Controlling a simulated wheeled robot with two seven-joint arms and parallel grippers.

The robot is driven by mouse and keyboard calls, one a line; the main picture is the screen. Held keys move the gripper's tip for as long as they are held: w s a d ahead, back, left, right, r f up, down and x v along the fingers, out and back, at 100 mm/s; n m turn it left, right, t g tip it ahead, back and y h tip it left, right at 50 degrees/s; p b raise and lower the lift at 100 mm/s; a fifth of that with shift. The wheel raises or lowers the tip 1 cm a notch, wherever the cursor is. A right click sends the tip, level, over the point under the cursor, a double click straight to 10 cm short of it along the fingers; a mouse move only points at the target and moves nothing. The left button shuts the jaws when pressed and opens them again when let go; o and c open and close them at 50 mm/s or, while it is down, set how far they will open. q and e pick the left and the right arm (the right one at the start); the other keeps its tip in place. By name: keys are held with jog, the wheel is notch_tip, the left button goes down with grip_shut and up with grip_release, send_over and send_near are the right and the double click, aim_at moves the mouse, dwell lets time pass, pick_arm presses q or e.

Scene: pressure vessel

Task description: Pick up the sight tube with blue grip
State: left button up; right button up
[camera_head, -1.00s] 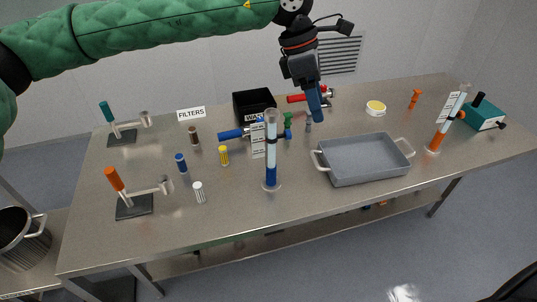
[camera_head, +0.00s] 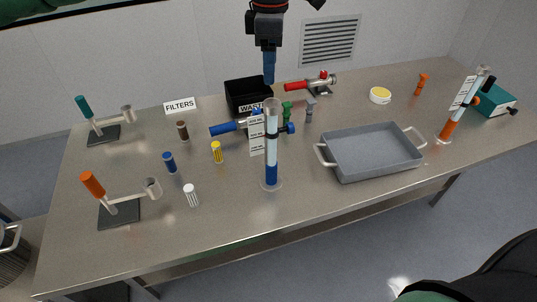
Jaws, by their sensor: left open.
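The sight tube with blue grip (camera_head: 271,150) stands upright near the middle of the table, clear in its upper part and blue at its lower end, with a white label card at its left side. My left gripper (camera_head: 269,80) points down above and behind the tube's top, apart from it. Its blue fingers are seen edge-on and nothing shows held in them. A second sight tube, with an orange grip (camera_head: 447,129), stands tilted at the right. My right gripper is not in view.
A grey tray (camera_head: 370,158) lies right of the blue tube. A black waste bin (camera_head: 240,92), a blue valve (camera_head: 225,128) and a red-handled valve (camera_head: 297,87) are behind. Several small filters, including a yellow one (camera_head: 217,153), stand left. The table front near the tube is clear.

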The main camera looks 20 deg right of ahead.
aim_at(271, 107)
pick_arm(q)
jog(key=f+b, duration=0.1)
jog(key=w+f+b, duration=0.1)
jog(key=f, duration=0.1)
jog(key=shift+w, duration=0.1)
jog(key=shift+f+b, duration=0.75)
jog(key=shift+b, duration=0.05)
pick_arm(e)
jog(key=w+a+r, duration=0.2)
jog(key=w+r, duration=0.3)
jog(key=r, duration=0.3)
pick_arm(q)
jog(key=shift+f+p, duration=0.6)
jog(key=shift+f, duration=0.65)
jog(key=shift+f+p, duration=0.2)
jog(key=shift+p, duration=0.1)
jog(key=f+p, duration=0.1)
jog(key=f, duration=0.1)
jog(key=f+p, duration=0.1)
jog(key=shift+s+d+f+p, duration=0.2)
jog(key=shift+s+f+p, duration=0.05)
jog(key=shift+f+p, duration=0.15)
jog(key=shift+f, duration=0.55)
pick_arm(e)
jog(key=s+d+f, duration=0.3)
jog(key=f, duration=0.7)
pick_arm(q)
grip_shut()
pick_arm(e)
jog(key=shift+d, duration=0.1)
